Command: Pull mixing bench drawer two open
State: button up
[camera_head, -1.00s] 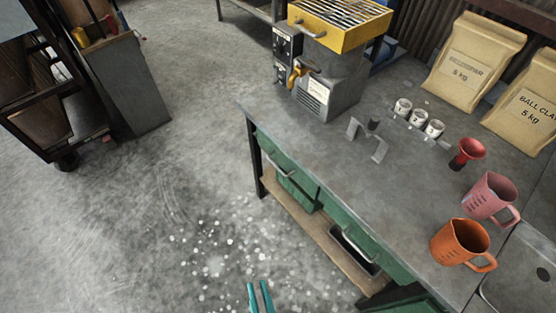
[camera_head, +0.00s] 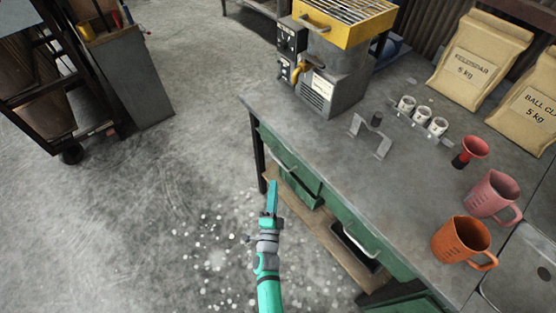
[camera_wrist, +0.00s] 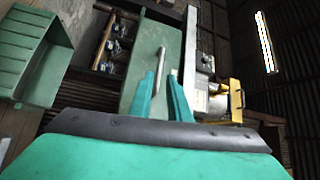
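The mixing bench (camera_head: 330,150) has green drawer fronts along its near side. One drawer front (camera_head: 287,157) with a pale bar handle (camera_head: 280,166) is at the left; another front with a handle (camera_head: 362,242) is further right. Both look shut. My gripper (camera_head: 272,186) is in front of the left drawer in the head view. In the wrist view, my gripper's two teal fingers (camera_wrist: 161,95) are spread apart and empty. A bar handle (camera_wrist: 160,68) on a green front (camera_wrist: 138,78) lies ahead, between the fingertips' lines. Contact cannot be told.
On top stand a machine with a yellow sieve (camera_head: 345,22), cups, an orange jug (camera_head: 460,240) and a pink jug (camera_head: 490,194).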

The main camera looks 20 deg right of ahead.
aim_at(278, 159)
jog(key=shift+m, duration=0.4)
jog(key=x, duration=1.2)
jog(key=shift+d+r, duration=0.1)
jog(key=shift+d, duration=0.15)
grip_shut()
